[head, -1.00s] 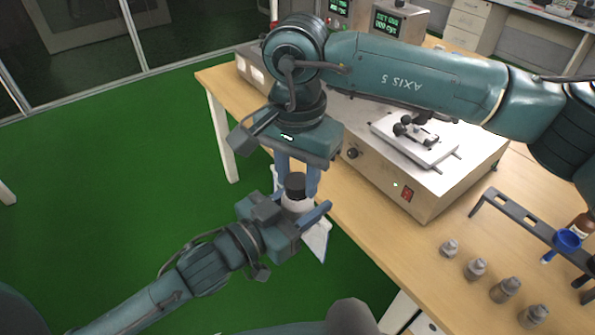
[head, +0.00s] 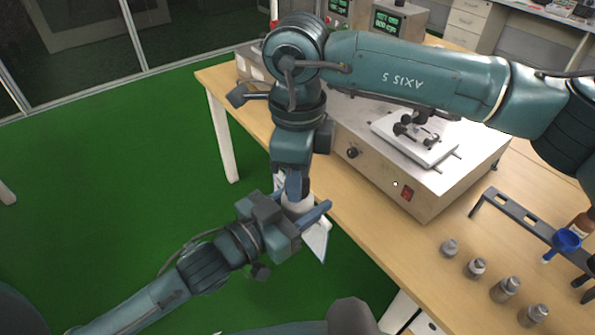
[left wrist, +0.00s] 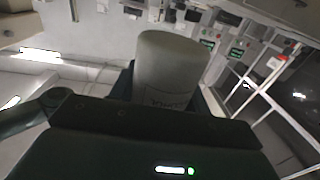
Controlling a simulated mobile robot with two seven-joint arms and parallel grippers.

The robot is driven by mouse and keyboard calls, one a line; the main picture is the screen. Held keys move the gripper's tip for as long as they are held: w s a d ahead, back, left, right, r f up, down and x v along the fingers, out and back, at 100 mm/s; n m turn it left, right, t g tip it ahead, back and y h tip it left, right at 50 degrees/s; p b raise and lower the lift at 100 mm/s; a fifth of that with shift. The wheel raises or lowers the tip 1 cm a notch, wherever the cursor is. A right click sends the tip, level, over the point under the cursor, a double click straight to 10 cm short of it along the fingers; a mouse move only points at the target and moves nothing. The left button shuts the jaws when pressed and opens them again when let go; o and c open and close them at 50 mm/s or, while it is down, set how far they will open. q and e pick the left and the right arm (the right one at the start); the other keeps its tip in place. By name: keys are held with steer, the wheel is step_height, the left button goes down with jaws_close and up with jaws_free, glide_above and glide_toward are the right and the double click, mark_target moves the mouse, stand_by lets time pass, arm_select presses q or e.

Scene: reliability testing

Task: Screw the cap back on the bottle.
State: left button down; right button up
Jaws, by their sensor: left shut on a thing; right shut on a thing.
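The wooden table (head: 375,235) carries a large metal device (head: 380,175) close to my right arm. Green floor is clear on the left.

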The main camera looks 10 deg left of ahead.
steer(key=m, duration=0.4)
steer(key=o, duration=1.1)
steer(key=shift+c, duration=0.2)
steer(key=shift+r, duration=2.25)
steer(key=shift+c, duration=0.4)
steer(key=n, duration=0.2)
steer(key=r+n, duration=0.1)
steer(key=n, duration=0.3)
steer(key=shift+r, duration=0.4)
steer(key=n, duration=0.2)
steer(key=r+n, duration=0.1)
steer(key=n, duration=0.4)
steer(key=shift+r, duration=0.35)
